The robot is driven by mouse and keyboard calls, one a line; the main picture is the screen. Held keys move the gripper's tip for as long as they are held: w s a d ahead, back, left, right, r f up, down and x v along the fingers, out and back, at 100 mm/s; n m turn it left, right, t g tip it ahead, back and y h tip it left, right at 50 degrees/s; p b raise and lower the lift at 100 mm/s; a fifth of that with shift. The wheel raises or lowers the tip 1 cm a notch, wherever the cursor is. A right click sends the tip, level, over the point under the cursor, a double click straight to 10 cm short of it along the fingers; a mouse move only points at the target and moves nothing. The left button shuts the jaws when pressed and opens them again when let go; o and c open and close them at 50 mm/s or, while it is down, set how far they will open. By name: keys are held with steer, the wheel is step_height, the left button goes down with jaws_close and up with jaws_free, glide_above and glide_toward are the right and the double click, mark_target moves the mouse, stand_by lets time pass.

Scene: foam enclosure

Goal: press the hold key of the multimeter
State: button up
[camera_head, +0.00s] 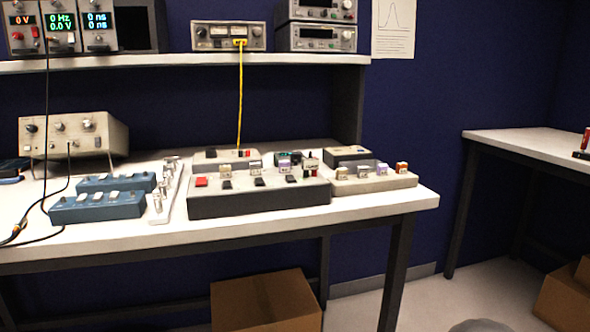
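I cannot make out for certain which device is the multimeter, and no key labelled hold can be read. Candidates are a beige bench instrument (228,36) on the shelf with a yellow lead at its front, and a beige instrument with knobs (72,136) at the left of the bench. A low box (258,200) with red and black keys stands on the bench. My gripper is not in view.
The white bench (235,232) has blue switch boxes (97,208) and a metal rack at left. Stacked instruments (316,38) stand on the shelf (180,60). A cardboard box (265,302) is beneath. A second table (535,142) stands right, with floor between.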

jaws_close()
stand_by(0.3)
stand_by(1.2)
